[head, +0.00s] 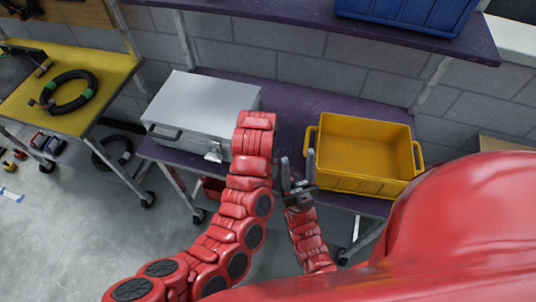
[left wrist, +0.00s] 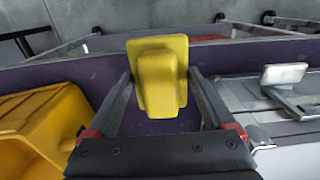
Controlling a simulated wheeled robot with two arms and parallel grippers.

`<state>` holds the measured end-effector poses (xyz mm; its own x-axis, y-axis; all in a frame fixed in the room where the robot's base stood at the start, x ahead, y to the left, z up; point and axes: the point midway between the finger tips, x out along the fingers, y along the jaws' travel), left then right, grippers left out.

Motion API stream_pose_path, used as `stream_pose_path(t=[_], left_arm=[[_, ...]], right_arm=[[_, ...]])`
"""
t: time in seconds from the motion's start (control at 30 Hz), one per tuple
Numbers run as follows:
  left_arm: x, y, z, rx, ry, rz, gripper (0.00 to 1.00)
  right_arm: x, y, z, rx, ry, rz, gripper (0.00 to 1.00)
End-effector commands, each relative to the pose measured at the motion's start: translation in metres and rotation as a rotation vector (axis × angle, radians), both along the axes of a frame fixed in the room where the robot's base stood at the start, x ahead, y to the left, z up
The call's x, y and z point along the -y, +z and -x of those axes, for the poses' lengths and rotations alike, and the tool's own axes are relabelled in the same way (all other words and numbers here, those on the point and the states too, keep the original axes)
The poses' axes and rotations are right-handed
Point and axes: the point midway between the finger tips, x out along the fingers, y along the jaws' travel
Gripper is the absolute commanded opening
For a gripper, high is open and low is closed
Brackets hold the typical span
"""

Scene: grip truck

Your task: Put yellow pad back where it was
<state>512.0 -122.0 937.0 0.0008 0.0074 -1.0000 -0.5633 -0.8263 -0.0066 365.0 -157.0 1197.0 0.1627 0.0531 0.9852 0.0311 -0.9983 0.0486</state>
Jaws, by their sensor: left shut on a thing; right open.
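In the left wrist view, the yellow pad (left wrist: 160,52) is a square plate with a raised block on it. My left gripper (left wrist: 160,74) is shut on it, with one finger on each side, above the purple shelf. In the head view my left arm hides this gripper and the pad, between the silver case and the yellow bin. My right gripper (head: 297,165) is open and empty, just left of the yellow bin (head: 364,185), in front of the shelf.
A purple shelf (head: 285,100) holds the silver case (head: 200,105) at left and the yellow bin, which looks empty, at right. An upper purple shelf (head: 300,18) carries a blue bin (head: 410,12). A yellow-topped cart (head: 103,65) with coiled cable (head: 68,92) stands left.

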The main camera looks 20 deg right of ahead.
Motion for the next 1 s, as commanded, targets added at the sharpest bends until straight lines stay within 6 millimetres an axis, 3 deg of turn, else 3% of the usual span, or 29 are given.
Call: stream_pose_path(t=[0.1, 0.37, 0.6, 0.9, 1.0], left_arm=[[0.01, -0.008, -0.021, 0.008, -0.002, -0.006, 0.0], [0.033, -0.011, -0.054, 0.002, 0.003, -0.003, 0.0], [0.044, -0.007, -0.068, 0.0, -0.005, -0.007, 0.0], [0.047, -0.008, -0.074, -0.004, 0.003, -0.001, 0.0], [0.047, -0.015, -0.073, -0.006, 0.002, -0.004, 0.0]], right_arm=[[0.0, -0.021, 0.0, 0.0, 0.0, 0.0, 0.5], [0.0, -0.051, 0.0, 0.0, 0.0, 0.0, 0.5], [0.0, -0.043, 0.0, 0.0, 0.0, 0.0, 0.5], [0.0, -0.043, 0.0, 0.0, 0.0, 0.0, 0.5], [0.0, -0.034, 0.0, 0.0, 0.0, 0.0, 0.5]])
